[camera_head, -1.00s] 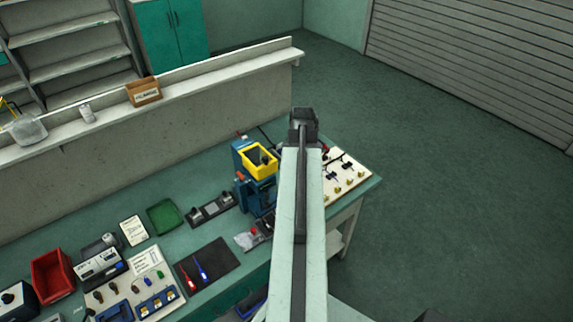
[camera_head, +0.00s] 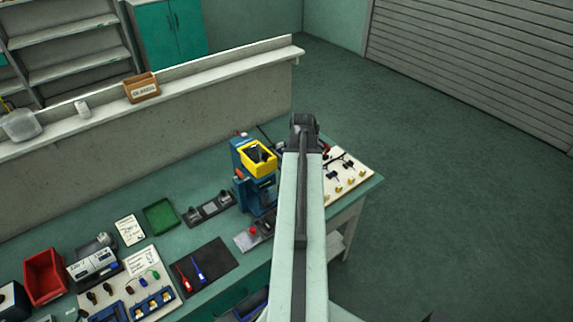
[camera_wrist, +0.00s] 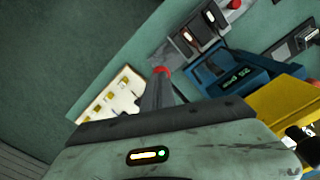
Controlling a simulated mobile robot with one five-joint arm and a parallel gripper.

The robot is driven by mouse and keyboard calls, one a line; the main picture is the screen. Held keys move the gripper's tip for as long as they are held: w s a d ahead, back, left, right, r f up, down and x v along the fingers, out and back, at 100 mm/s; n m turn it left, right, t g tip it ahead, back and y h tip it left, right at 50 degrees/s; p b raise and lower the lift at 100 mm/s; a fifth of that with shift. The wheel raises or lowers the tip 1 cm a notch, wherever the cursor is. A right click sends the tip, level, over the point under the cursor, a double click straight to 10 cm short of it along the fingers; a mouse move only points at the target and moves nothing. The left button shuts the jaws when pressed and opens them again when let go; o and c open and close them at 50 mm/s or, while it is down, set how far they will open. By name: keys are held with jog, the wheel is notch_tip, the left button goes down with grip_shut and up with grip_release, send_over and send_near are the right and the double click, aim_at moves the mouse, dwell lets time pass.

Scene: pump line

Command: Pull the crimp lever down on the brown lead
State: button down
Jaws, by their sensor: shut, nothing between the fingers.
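A blue bench machine (camera_head: 262,198) with a yellow bin (camera_head: 257,160) on top stands left of my arm; it also shows at the right in the wrist view (camera_wrist: 232,75). My gripper (camera_wrist: 161,80) is shut and empty, pointing over the bench area in the wrist view. A red piece (camera_wrist: 163,71) shows at its fingertips; I cannot tell whether it is the crimp lever's grip or whether they touch. In the head view my arm hides the fingers. Dark brown plugs (camera_head: 92,298) sit on a pale board at lower left; I cannot tell which thing is the brown lead.
A pale board with brass-coloured parts (camera_head: 350,178) lies at the bench's right end. A dark mat (camera_head: 215,261) with red and blue tools, a green tray (camera_head: 160,216) and a red bin (camera_head: 44,275) lie left. Open floor (camera_head: 430,180) is to the right.

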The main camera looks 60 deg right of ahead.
jog(key=shift+f, duration=0.1)
jog(key=shift+w+f+b, duration=0.1)
jog(key=shift+f+b, duration=0.5)
jog(key=shift+f, duration=0.05)
jog(key=shift+r, duration=0.1)
notch_tip(320, 180, up, 12)
jog(key=w+p, duration=0.2)
jog(key=p, duration=1)
jog(key=shift+d+r+p, duration=0.25)
jog(key=shift+d+p, duration=0.1)
jog(key=shift+d, duration=0.05)
jog(key=shift+w, duration=0.15)
